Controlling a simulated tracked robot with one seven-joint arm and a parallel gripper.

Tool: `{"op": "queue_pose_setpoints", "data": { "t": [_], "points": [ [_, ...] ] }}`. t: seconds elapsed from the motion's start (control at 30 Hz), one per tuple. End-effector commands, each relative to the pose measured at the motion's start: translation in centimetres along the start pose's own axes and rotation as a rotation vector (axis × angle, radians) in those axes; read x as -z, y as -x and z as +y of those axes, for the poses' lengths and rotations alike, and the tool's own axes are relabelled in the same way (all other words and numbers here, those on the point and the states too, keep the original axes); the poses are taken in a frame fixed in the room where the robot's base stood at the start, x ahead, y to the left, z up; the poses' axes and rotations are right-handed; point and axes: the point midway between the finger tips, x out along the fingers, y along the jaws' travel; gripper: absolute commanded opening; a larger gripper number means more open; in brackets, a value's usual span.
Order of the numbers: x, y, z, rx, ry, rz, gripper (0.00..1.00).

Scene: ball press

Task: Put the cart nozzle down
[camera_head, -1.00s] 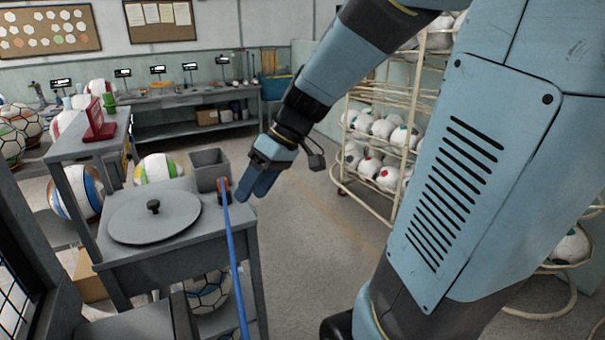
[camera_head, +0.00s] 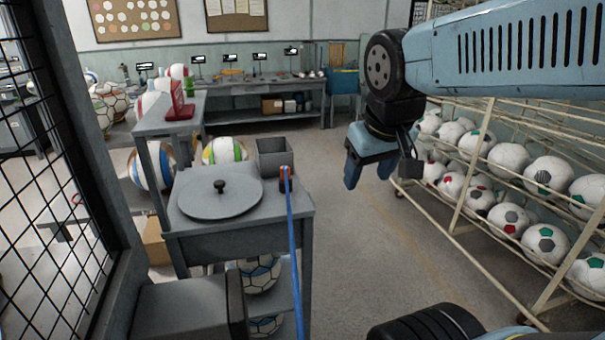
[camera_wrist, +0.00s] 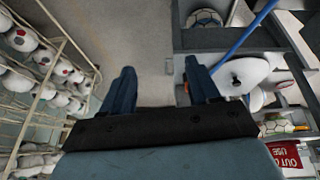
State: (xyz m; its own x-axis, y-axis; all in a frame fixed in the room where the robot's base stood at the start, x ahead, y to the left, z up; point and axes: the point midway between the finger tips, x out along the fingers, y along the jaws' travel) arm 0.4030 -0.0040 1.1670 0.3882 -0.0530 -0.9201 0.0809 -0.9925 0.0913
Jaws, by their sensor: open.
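The cart nozzle (camera_head: 285,180) stands at the right edge of the grey cart top (camera_head: 240,212), in or against a small dark holder. It has a reddish part, and a blue hose (camera_head: 293,250) runs from it down the cart's front. My gripper (camera_head: 368,178) is open and empty, to the right of the cart over the floor aisle, apart from the nozzle. In the wrist view my gripper (camera_wrist: 159,72) has its two fingers spread with bare floor between them. The hose also shows there (camera_wrist: 243,36); the nozzle is largely hidden behind the right finger.
The cart carries a round grey plate with a black knob (camera_head: 220,188) and an open grey bin (camera_head: 274,157). A rack of balls (camera_head: 510,190) stands on the right. A black mesh panel (camera_head: 50,190) is on the left. The floor aisle (camera_head: 365,250) is clear.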

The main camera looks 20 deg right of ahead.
Motion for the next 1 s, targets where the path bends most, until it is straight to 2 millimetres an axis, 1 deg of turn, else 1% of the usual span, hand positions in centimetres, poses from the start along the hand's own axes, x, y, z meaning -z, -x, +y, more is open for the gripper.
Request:
{"op": "queue_pose_setpoints", "data": {
  "t": [0.03, 0.27, 0.57, 0.77, 1.0],
  "points": [
    [0.4, -0.7, 0.0, -0.016, 0.048, -0.044, 0.61],
    [2.5, -3.5, 0.8, -0.116, 0.295, -0.236, 0.61],
    [5.9, -7.1, 1.1, -0.261, 0.621, -0.467, 0.61],
    [8.8, -9.7, 0.5, -0.369, 0.840, -0.609, 0.61],
    [12.5, -13.0, -1.2, -0.517, 1.100, -0.763, 0.61]
  ]
}}
